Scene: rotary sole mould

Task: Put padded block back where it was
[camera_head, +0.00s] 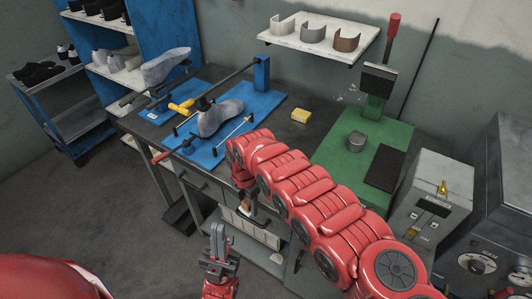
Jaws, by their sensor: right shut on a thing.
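My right gripper (246,194) hangs from the red arm that crosses the picture from the lower right. It is in front of the dark bench's front edge and shut on a small brown and pale piece (244,204), which seems to be the padded block. The gripper hides much of this piece, so its full shape does not show. My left gripper (218,237) is lower, pointing up, apart from the bench and with nothing visible in it. Its fingers look close together, but I cannot tell whether they are shut.
A control box (432,200) stands at right. A wall shelf (318,42) hangs above. Open floor lies left.

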